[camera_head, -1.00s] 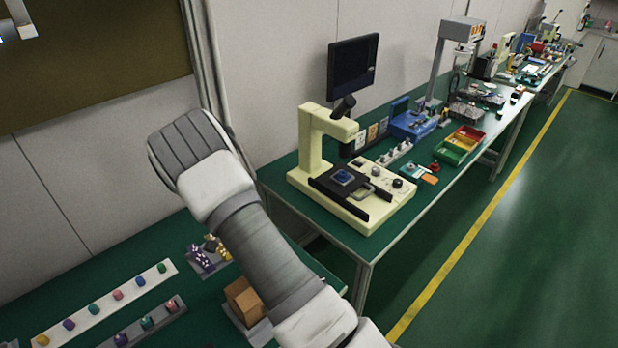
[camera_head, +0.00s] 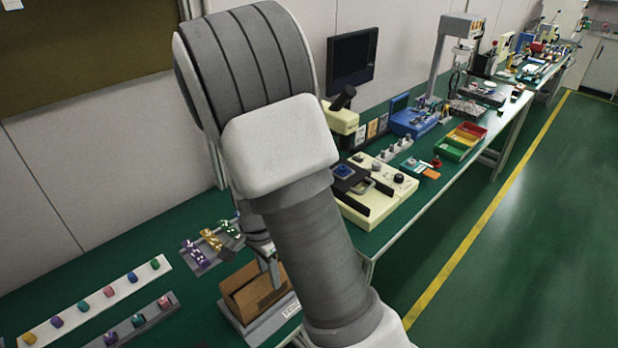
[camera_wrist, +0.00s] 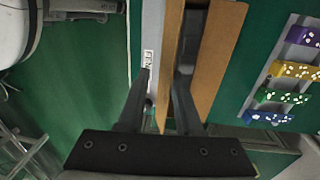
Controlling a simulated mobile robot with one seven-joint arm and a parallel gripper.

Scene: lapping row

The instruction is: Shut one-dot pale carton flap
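A tan-brown carton (camera_head: 250,296) stands on a grey base (camera_head: 262,330) on the near green bench, partly behind my arm. In the wrist view, one upright brown panel (camera_wrist: 172,45) and a wider brown panel (camera_wrist: 222,50) border its dark opening. A small marked label (camera_wrist: 148,60) is on the base; its dots are too small to read. My gripper (camera_head: 272,268) is at the carton's top. In the wrist view my gripper (camera_wrist: 162,82) has its fingers apart, one either side of the narrower panel. I cannot tell whether they touch it.
A grey tray (camera_wrist: 262,88) of coloured, white-dotted blocks lies beside the carton. White (camera_head: 95,302) and grey (camera_head: 145,325) strips with coloured pieces lie at left. Green floor is free at right.

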